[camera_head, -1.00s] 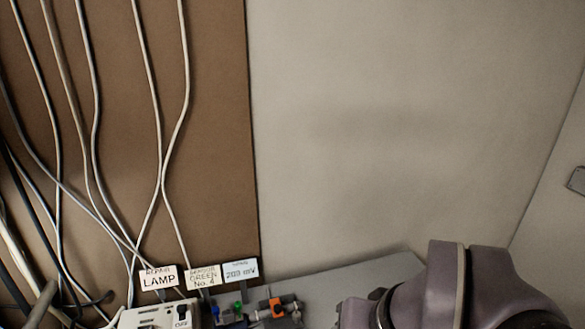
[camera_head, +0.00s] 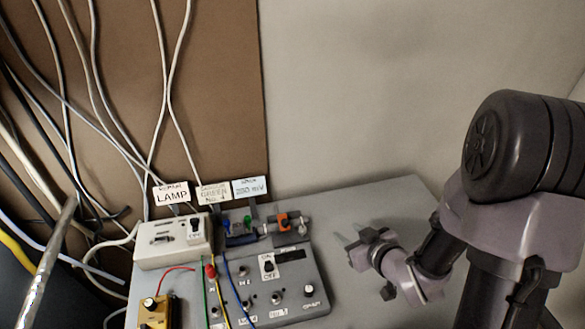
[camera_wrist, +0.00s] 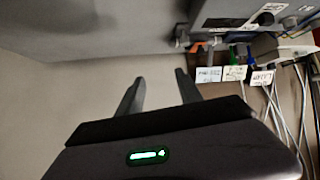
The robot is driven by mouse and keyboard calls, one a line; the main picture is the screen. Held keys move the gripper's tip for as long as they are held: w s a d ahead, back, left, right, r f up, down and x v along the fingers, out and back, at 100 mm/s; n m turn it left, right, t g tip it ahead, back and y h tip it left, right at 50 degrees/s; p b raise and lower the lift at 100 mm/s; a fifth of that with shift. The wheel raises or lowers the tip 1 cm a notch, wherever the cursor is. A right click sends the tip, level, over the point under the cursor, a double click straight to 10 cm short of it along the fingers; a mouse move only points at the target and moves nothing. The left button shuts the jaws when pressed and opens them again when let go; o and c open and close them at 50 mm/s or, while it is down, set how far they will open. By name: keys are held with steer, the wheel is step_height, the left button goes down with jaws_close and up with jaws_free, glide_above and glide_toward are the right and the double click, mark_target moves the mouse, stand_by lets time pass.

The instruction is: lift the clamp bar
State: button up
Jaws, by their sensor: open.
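A small dark fitting with an orange block (camera_head: 283,219) and a short grey bar (camera_head: 268,229) sits at the back of the grey control box. It looks like the clamp, but I cannot tell exactly which part is the clamp bar. In the wrist view the orange block (camera_wrist: 196,46) shows small, beyond my fingers. My gripper (camera_head: 350,237) is right of the fitting in the head view, apart from it. In the wrist view my gripper (camera_wrist: 160,76) has its two fingers spread with nothing between them.
The grey control box (camera_head: 305,297) with knobs and switches stands on the grey table (camera_head: 395,197). A white switch box (camera_head: 172,241), a yellow box (camera_head: 155,312) and coloured wires are at left. Labels (camera_head: 213,193) stand behind. Cables hang on the brown board (camera_head: 225,100).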

steer(key=s+a+f+n+y, duration=0.2)
steer(key=s+a+f+y, duration=0.1)
steer(key=s+a+y, duration=0.15)
steer(key=b, duration=0.7)
glide_toward(286, 223)
steer(key=x, duration=0.8)
jaws_close()
steer(key=shift+h, duration=0.25)
